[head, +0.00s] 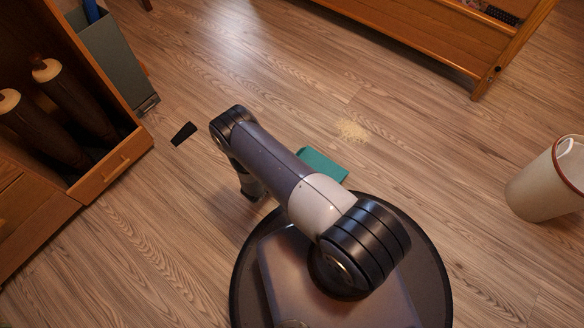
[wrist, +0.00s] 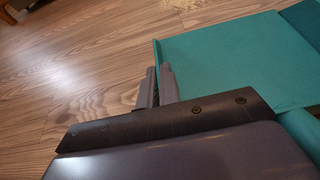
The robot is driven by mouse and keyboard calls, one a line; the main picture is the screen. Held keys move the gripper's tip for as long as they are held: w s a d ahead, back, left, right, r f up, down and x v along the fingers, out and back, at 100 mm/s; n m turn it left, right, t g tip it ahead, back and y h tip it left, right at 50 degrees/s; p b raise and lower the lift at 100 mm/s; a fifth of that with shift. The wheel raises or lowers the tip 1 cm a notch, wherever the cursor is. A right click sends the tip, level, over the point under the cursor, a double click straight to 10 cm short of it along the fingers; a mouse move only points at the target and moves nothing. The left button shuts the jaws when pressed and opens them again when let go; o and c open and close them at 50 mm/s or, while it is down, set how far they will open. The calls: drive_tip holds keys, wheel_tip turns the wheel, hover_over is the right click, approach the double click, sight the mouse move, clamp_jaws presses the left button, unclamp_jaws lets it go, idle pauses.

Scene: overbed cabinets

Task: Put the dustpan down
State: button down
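The teal dustpan (head: 324,164) is low over or on the floor just in front of my base, partly hidden by my arm. In the wrist view the dustpan (wrist: 235,60) fills the upper right, its pan flat and open toward the top. My gripper (wrist: 160,84) has its two grey fingers close together at the pan's left side wall, which runs in between them. It looks shut on that wall. I cannot tell whether the pan's underside touches the floor. In the head view my arm hides most of the gripper.
A pile of pale crumbs (head: 352,131) lies on the floor beyond the dustpan. A small black piece (head: 183,133) lies to the left. An open cabinet (head: 112,165) and a grey bin (head: 112,60) stand left. A cream bin (head: 545,185) stands right.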

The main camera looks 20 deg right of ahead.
wheel_tip(320, 180, down, 4)
drive_tip(key=shift+r+b, duration=0.1)
drive_tip(key=shift+b, duration=0.8)
drive_tip(key=shift+r, duration=0.1)
drive_tip(key=c, duration=2.1)
unclamp_jaws()
drive_tip(key=o, duration=0.5)
drive_tip(key=shift+c, duration=0.2)
